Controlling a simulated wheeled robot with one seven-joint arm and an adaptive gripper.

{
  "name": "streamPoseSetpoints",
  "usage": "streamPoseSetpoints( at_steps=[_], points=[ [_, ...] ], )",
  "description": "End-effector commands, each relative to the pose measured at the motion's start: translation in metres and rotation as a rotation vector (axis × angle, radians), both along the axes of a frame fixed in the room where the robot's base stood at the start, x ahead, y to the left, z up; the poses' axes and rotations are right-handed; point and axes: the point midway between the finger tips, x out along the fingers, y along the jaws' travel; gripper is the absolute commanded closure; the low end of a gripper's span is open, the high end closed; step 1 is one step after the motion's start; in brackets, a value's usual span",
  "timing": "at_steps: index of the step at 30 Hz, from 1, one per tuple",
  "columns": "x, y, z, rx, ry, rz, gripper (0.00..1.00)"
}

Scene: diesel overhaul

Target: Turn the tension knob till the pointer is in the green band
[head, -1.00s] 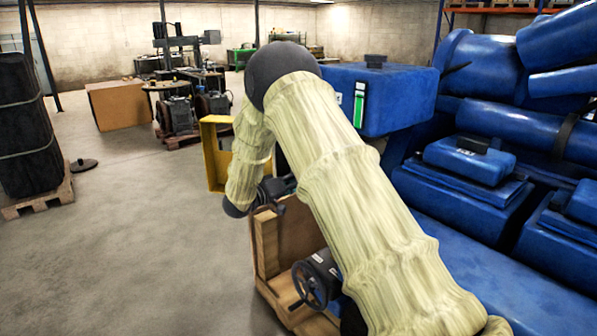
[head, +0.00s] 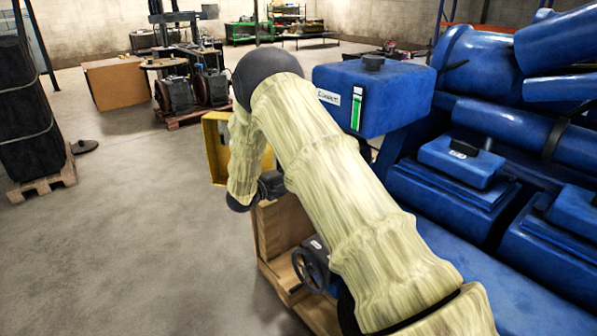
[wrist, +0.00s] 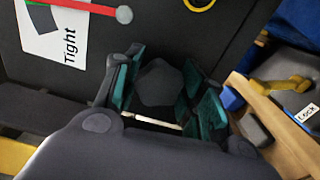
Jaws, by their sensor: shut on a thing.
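In the wrist view a dark, faceted knob (wrist: 160,84) sits between the green-padded fingers of my gripper (wrist: 166,98). The fingers are shut on it from both sides. A red bar with a grey ball end (wrist: 124,14), perhaps the pointer, shows at the top left. Below it is a white card marked "Tight" (wrist: 45,32) on the dark panel.
A wooden crate (head: 282,226) holds a black handwheel (head: 309,270). A yellow frame (head: 214,150) stands behind. The large blue engine (head: 470,240) fills the right. In the wrist view a yellow lever (wrist: 282,86) and a "Lock" label (wrist: 307,112) are at right.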

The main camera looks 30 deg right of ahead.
Motion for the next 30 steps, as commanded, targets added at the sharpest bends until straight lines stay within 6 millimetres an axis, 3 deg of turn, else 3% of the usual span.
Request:
streamPoseSetpoints(
  at_steps=[22,23,24,26,30],
  points=[
    [0.0007,0.0009,-0.0001,-0.005,0.083,0.002,0.84],
    [0.0007,0.0009,-0.0001,-0.005,0.083,0.002,0.54],
    [0.0007,0.0009,-0.0001,-0.005,0.083,0.002,0.47],
    [0.0006,0.0005,0.0,-0.005,0.083,0.001,0.38],
    [0.0,-0.0002,0.0001,-0.005,0.083,0.0,0.38]
  ],
)
